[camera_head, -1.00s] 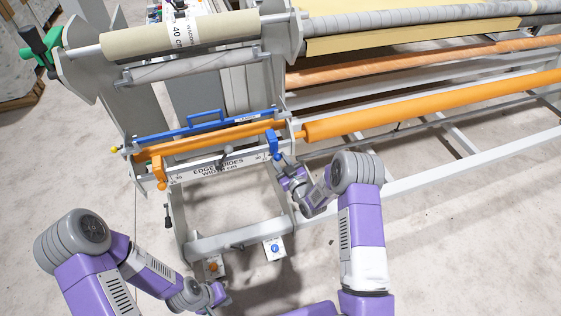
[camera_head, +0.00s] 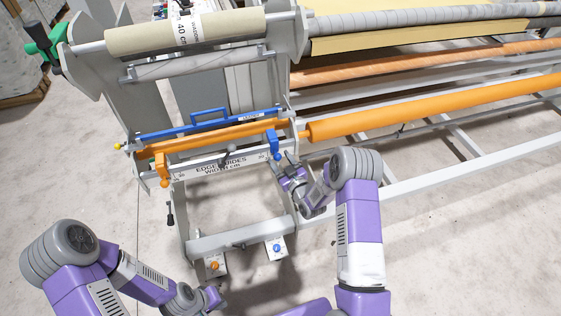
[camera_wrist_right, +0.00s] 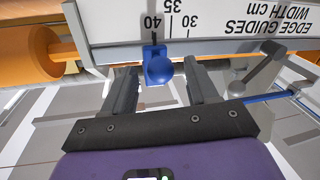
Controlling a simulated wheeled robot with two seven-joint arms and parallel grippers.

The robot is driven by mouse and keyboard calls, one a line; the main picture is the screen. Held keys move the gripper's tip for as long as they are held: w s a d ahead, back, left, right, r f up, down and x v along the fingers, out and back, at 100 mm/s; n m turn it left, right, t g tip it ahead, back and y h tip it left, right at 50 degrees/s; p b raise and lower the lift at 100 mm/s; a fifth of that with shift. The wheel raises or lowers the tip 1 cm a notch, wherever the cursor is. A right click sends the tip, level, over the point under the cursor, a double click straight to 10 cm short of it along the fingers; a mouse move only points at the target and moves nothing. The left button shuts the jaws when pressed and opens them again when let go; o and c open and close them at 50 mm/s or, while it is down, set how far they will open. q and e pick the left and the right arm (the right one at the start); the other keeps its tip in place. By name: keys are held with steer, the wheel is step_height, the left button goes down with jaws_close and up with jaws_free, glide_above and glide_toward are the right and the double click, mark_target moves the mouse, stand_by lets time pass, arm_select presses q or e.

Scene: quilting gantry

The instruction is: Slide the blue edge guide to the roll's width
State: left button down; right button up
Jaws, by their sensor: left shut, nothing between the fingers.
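The blue edge guide (camera_head: 273,145) hangs at the right part of the edge-guide scale bar (camera_head: 217,165). In the right wrist view its rounded knob (camera_wrist_right: 159,70) lies just by the 40 mark. My right gripper (camera_head: 280,162) is at the guide; in its wrist view the two fingers (camera_wrist_right: 161,83) are apart on either side of the knob, with gaps showing. The roll (camera_head: 150,35) sits on the upper bar with a label reading 40 cm. My left gripper (camera_head: 217,297) is low at the front, shut and empty, away from the bar.
An orange edge guide (camera_head: 162,172) is at the bar's left end. A blue handled bar (camera_head: 209,122) lies behind, above an orange roller (camera_head: 215,138). A dark-handled lever (camera_head: 169,215) hangs at left. Floor plates (camera_head: 276,248) stand below. Open floor surrounds the left gripper.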

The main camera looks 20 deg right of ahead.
steer(key=shift+s, duration=0.1)
steer(key=s+d+p, duration=0.1)
steer(key=s, duration=0.6)
steer(key=shift+s+p, duration=0.15)
steer(key=shift+p, duration=0.15)
steer(key=s+a+f+m+g+p, duration=0.3)
steer(key=s+a+f+m+g, duration=0.1)
steer(key=s+a+f+g, duration=0.55)
steer(key=s+a+m+g, duration=0.1)
steer(key=s+g, duration=0.3)
steer(key=s, duration=0.4)
steer(key=s+a+m+g+y+p, duration=0.1)
steer(key=s+a+g, duration=0.2)
steer(key=s, duration=0.6)
steer(key=shift+s+a+f+m+g+p, duration=0.25)
steer(key=shift+a+f+m+g+p, duration=0.1)
steer(key=shift+m+g, duration=0.1)
steer(key=shift+c, duration=0.4)
